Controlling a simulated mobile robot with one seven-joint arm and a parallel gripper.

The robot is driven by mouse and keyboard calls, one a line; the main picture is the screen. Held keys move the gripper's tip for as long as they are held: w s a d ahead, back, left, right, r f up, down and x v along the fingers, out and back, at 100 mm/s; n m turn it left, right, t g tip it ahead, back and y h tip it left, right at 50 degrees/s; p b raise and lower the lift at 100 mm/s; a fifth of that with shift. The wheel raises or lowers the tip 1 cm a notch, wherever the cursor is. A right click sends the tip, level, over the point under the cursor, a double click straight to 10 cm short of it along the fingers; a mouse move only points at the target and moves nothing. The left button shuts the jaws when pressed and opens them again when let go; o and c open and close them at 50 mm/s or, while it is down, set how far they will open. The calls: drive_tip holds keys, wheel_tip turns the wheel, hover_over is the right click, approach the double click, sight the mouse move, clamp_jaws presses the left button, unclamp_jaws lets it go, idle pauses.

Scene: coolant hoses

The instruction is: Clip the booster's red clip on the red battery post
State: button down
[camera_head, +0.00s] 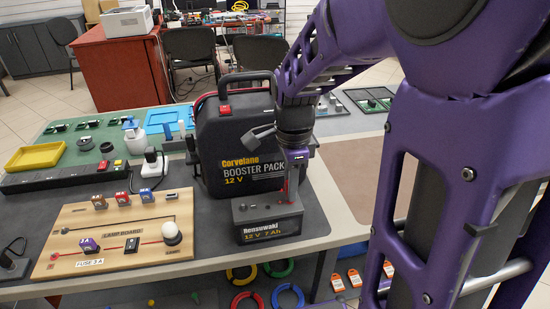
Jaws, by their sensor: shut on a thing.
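The black booster pack (243,150) stands upright on the table, marked "Corvelano Booster Pack 12 V". A red cable runs at its upper left. The small dark grey battery (266,229), marked "12 V 7 Ah", stands in front of it. My gripper (294,172) points down over the right part of the battery's top. It is shut on the red clip (286,187), which shows only as a small red piece at the fingertips. The red post is hidden or too small to tell from the clip, so I cannot tell whether they touch. A grey piece (258,136) sits on the booster's front.
A wooden lamp board (110,250) lies left of the battery. A black power strip (60,178), white plug and yellow tray (35,157) are farther left. The table's front edge is close before the battery. The brown mat (350,170) at the right is clear.

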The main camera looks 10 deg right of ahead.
drive_tip(key=shift+f, duration=0.1)
idle(0.3)
drive_tip(key=shift+c, duration=2.1)
unclamp_jaws()
wheel_tip(320, 180, up, 9)
drive_tip(key=p, duration=0.7)
drive_tip(key=shift+p, duration=0.4)
